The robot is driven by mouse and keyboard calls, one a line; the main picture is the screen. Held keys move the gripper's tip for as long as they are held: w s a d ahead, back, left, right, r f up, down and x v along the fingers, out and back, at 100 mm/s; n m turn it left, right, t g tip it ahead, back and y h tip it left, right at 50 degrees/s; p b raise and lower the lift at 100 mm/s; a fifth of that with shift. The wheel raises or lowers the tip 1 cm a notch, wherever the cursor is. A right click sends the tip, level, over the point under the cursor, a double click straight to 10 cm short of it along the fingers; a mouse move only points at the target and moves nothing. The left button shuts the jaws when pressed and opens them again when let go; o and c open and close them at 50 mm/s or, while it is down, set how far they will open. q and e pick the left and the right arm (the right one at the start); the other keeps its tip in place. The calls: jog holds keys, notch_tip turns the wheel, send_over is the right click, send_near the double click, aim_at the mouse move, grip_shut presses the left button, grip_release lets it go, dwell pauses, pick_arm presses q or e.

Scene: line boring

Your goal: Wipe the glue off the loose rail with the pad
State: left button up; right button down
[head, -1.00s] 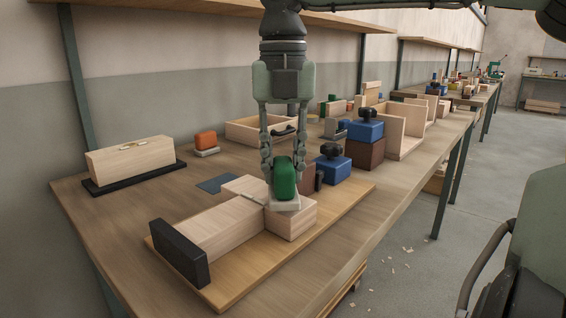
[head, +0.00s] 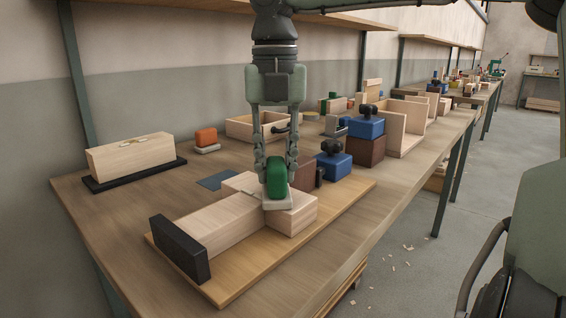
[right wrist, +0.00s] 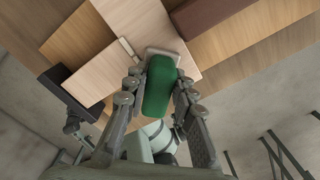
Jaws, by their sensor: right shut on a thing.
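My right gripper (head: 275,165) is shut on the green grip of a pad (head: 277,180) with a pale grey base. The pad is upright, its base on or just above a pale wooden crosspiece (head: 298,218). A pale wooden rail (head: 215,225) meets this crosspiece, and a thin pale line shows near their joint. In the right wrist view the pad (right wrist: 160,88) overlaps the pale wood beside that joint. Whether the base touches the wood is unclear. My left gripper is not in view.
A black stop (head: 180,250) stands at the rail's near end on the board (head: 240,285). A pale block (head: 130,158) with a yellowish mark lies on a black base. An orange-topped pad (head: 206,138), blue blocks (head: 334,166) and an open wooden box (head: 240,128) stand behind.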

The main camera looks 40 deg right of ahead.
jog(key=w+p, duration=0.1)
jog(key=w, duration=0.1)
jog(key=w+p, duration=0.1)
jog(key=w, duration=0.2)
jog(key=w+p, duration=0.1)
jog(key=w, duration=0.2)
jog(key=shift+w+a+r, duration=0.2)
jog(key=shift+w+a, duration=0.05)
jog(key=shift+a, duration=0.1)
jog(key=shift+w+a, duration=0.1)
jog(key=shift+w, duration=0.35)
jog(key=shift+s+f, duration=0.1)
jog(key=shift+s, duration=0.2)
jog(key=s+b, duration=0.1)
jog(key=s, duration=0.2)
jog(key=s+b, duration=0.1)
jog(key=s, duration=0.1)
jog(key=shift+d+f+b, duration=0.1)
jog(key=shift+d+b, duration=0.15)
jog(key=shift+b, duration=0.05)
jog(key=shift+s+d+b, duration=0.15)
jog(key=shift+s+b, duration=0.3)
jog(key=shift+s, duration=0.95)
jog(key=shift+s+d+b, duration=0.1)
jog(key=shift+s+b, duration=0.3)
jog(key=shift+s, duration=0.95)
jog(key=shift+w, duration=0.15)
